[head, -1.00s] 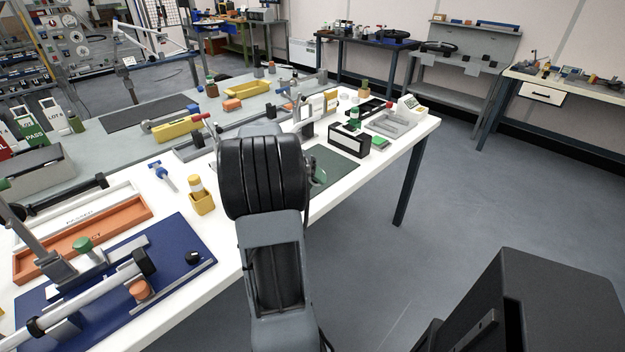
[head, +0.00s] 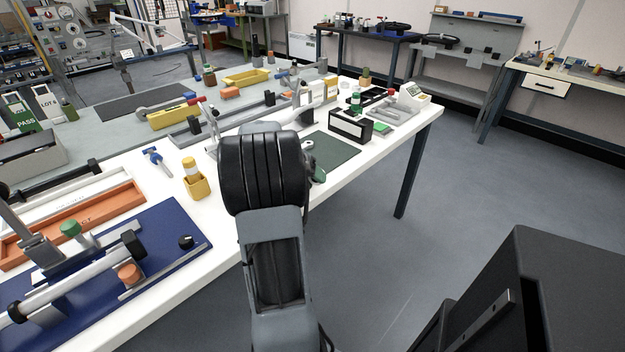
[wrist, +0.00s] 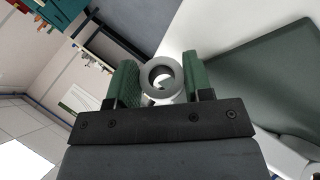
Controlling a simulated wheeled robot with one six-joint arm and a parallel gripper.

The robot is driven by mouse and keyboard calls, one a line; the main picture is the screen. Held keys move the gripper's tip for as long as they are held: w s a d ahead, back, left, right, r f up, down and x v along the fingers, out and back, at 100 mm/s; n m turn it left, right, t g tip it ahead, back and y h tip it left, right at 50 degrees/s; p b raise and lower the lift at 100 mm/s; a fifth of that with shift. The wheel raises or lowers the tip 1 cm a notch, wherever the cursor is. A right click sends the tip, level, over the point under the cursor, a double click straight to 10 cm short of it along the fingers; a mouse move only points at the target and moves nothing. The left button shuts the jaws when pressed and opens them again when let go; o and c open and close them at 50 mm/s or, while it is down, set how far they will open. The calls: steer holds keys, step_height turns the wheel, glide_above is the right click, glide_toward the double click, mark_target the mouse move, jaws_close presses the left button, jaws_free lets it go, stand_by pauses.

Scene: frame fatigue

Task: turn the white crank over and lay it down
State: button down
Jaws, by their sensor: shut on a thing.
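My gripper (wrist: 160,82) has green finger pads and is shut on the white crank (wrist: 162,76). In the wrist view a round, hollow pale end of the crank shows between the pads, over the white bench top. The rest of the crank is mostly hidden. In the head view my arm covers most of the gripper. One green finger (head: 319,175) and a small pale part of the crank (head: 308,145) show just right of the arm, by the dark green mat (head: 334,149). The mat also shows at the right of the wrist view (wrist: 265,60).
A black-and-white box (head: 350,127) and a grey tray (head: 398,114) stand beyond the mat. A yellow holder (head: 195,187) and a blue fixture board (head: 185,222) lie left of my arm. The bare mat surface looks clear.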

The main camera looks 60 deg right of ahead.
steer(key=shift+f+b, duration=0.35)
steer(key=c, duration=0.6)
jaws_free()
steer(key=shift+s, duration=0.1)
steer(key=shift+o, duration=0.7)
steer(key=shift+a, duration=0.1)
